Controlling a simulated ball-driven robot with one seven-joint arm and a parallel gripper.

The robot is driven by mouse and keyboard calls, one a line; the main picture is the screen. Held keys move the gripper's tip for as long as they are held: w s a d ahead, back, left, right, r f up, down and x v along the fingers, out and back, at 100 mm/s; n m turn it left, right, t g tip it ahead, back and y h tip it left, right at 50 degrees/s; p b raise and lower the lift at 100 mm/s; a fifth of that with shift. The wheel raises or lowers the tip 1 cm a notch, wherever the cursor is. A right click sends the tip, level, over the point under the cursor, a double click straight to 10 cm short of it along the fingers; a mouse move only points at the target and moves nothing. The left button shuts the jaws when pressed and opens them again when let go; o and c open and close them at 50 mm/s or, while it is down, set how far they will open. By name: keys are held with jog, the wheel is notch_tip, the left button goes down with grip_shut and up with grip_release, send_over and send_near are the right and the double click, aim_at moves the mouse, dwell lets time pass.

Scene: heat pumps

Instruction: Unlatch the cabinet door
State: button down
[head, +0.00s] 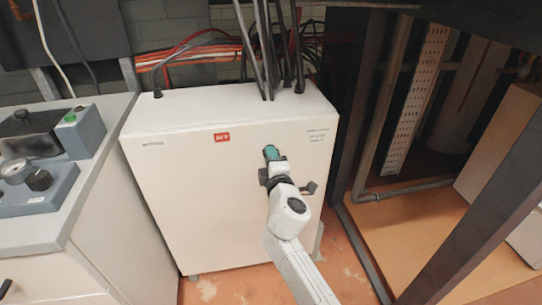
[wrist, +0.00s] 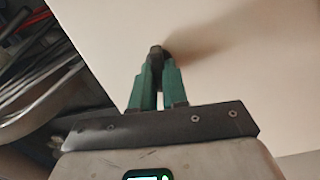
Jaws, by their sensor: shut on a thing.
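The white cabinet (head: 175,215) stands in the middle of the head view, with its flat door facing me and looking shut. The door surface also fills the right of the wrist view (wrist: 250,65). My gripper (head: 270,152) is at the upper right part of the door. Its green fingers are close together in the wrist view, shut on a small dark latch (wrist: 157,51) at the door face. In the head view my gripper and arm hide the latch. I cannot tell how far the latch is turned.
A grey counter with a blue-grey gauge unit (head: 60,195) stands at the left. Cables (head: 200,57) run behind and above the cabinet. A dark frame post (head: 345,115) stands close to the cabinet's right side. Some orange floor shows in front.

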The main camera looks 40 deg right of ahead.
jog(key=shift+w+a+n, duration=0.1)
jog(key=shift+a+n, duration=0.1)
jog(key=shift+n, duration=0.4)
jog(key=c, duration=1.1)
grip_release()
jog(key=shift+d, duration=0.1)
jog(key=shift+c, duration=0.2)
jog(key=v, duration=1.1)
jog(key=shift+w, duration=0.1)
